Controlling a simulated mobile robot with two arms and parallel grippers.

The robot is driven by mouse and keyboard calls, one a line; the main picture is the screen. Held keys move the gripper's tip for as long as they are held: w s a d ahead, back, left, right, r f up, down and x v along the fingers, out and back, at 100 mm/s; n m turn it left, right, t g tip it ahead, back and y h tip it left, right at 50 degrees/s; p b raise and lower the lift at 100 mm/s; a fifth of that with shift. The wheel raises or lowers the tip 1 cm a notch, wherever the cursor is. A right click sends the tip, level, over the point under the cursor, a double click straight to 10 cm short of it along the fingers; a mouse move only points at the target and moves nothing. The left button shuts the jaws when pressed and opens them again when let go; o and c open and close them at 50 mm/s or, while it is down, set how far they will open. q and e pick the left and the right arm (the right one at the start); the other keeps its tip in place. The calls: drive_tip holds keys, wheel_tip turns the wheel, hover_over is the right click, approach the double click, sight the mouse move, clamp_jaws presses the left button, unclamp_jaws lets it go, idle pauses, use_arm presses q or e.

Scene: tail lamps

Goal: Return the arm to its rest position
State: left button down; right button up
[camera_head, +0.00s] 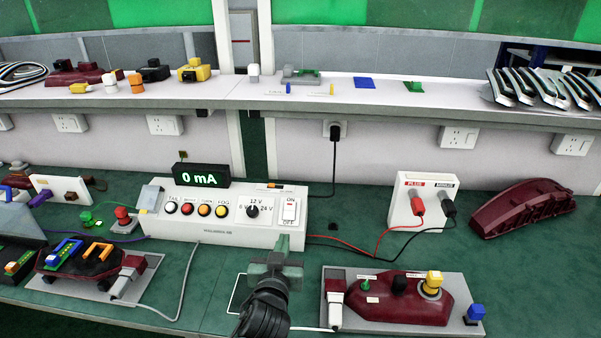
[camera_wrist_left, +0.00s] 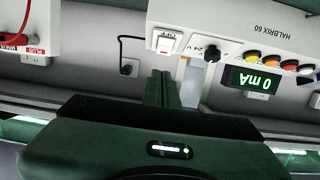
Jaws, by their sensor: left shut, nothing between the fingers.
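My left gripper (camera_head: 278,262) is in front of the white test box (camera_head: 225,226), near its right end, above the green bench. Its fingers are together with nothing between them. In the left wrist view the shut fingers (camera_wrist_left: 162,90) point toward the test box (camera_wrist_left: 235,25), which appears upside down with its rocker switch (camera_wrist_left: 166,42) and knob (camera_wrist_left: 212,53). The display (camera_head: 201,176) on the box reads 0 mA. I cannot tell whether the gripper touches the box. My right gripper is not in view.
A dark red lamp on a grey plate (camera_head: 402,298) lies right of my left gripper. Another lamp assembly (camera_head: 85,262) lies at the left. A white terminal box (camera_head: 422,200) with red and black plugs and a loose red housing (camera_head: 522,206) stand at the right. A shelf (camera_head: 350,100) runs behind.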

use_arm(q)
drive_tip(key=s+a+f+g, duration=0.2)
drive_tip(key=s+a+f, duration=0.1)
drive_tip(key=s, duration=0.1)
drive_tip(key=s+a+f+g+y, duration=0.1)
drive_tip(key=s+a+f+g, duration=0.1)
drive_tip(key=s+a+f, duration=0.1)
drive_tip(key=s+a+f+g, duration=0.2)
drive_tip(key=s+a+f, duration=0.1)
drive_tip(key=s, duration=0.4)
drive_tip(key=shift+s+a+f+n, duration=0.15)
drive_tip(key=shift+a+f+n, duration=0.05)
drive_tip(key=shift+f, duration=0.2)
drive_tip(key=shift+s+a+f+n, duration=0.1)
drive_tip(key=shift+a+f+n, duration=0.1)
drive_tip(key=shift+f, duration=0.15)
drive_tip(key=s+a+f+m+g+h, duration=0.1)
drive_tip(key=s+g, duration=0.2)
drive_tip(key=s, duration=0.7)
drive_tip(key=s+a+f+m+g, duration=0.1)
drive_tip(key=s+f+g, duration=0.15)
drive_tip(key=s, duration=0.75)
wheel_tip(320, 180, down, 26)
drive_tip(key=s+g, duration=0.2)
drive_tip(key=s+a+f+m+g, duration=0.1)
drive_tip(key=s+a+f, duration=0.2)
drive_tip(key=s+f, duration=1.2)
drive_tip(key=shift+s+f, duration=0.25)
drive_tip(key=shift+s, duration=0.6)
